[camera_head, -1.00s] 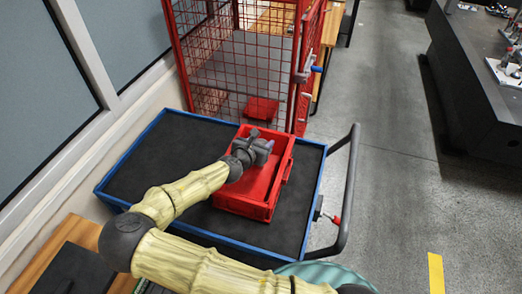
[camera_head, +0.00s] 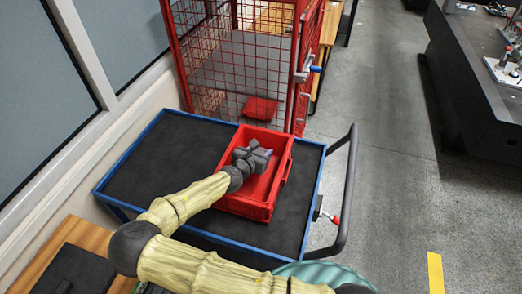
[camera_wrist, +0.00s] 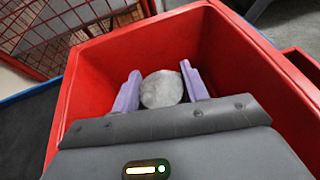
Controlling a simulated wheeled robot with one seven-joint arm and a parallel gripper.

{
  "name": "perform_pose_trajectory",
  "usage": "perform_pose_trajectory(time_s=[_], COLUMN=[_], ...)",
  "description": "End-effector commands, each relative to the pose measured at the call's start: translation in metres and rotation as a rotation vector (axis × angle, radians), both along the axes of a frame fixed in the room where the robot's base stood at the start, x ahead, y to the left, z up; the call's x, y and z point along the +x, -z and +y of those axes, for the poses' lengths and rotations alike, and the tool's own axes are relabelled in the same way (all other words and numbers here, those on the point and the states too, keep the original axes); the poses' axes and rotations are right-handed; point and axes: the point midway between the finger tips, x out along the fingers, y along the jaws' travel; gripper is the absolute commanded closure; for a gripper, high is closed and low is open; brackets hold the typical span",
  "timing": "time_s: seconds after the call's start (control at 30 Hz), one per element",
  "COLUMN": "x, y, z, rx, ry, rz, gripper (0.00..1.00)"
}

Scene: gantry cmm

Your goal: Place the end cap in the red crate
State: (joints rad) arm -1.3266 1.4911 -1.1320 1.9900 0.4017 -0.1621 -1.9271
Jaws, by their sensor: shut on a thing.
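The red crate (camera_head: 262,203) stands on the dark top of a blue-edged cart. My gripper (camera_head: 255,156) is over the crate's opening in the head view. In the wrist view, my gripper (camera_wrist: 160,90) points down into the red crate (camera_wrist: 228,62), with its two purple fingers on either side of a round grey end cap (camera_wrist: 162,89). The gripper is shut on the end cap. The cap's height above the crate floor is hard to tell. In the head view the cap is hidden by the gripper.
The blue-edged cart (camera_head: 150,165) has free black surface left of the crate. A red mesh cage (camera_head: 245,60) stands behind it, with another red object (camera_head: 260,108) inside. The cart's handle (camera_head: 347,190) is at the right.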

Motion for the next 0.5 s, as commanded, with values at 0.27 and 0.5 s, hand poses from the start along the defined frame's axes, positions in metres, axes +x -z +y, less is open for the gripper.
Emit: perform_pose_trajectory(time_s=[0.27,0.5], x=[0.0002,0.0000], y=[0.0062,0.0059], z=[-0.0002,-0.0006], rx=[0.000,0.000], ry=[0.000,0.001], rz=[-0.001,0.000], gripper=[0.84,0.34])
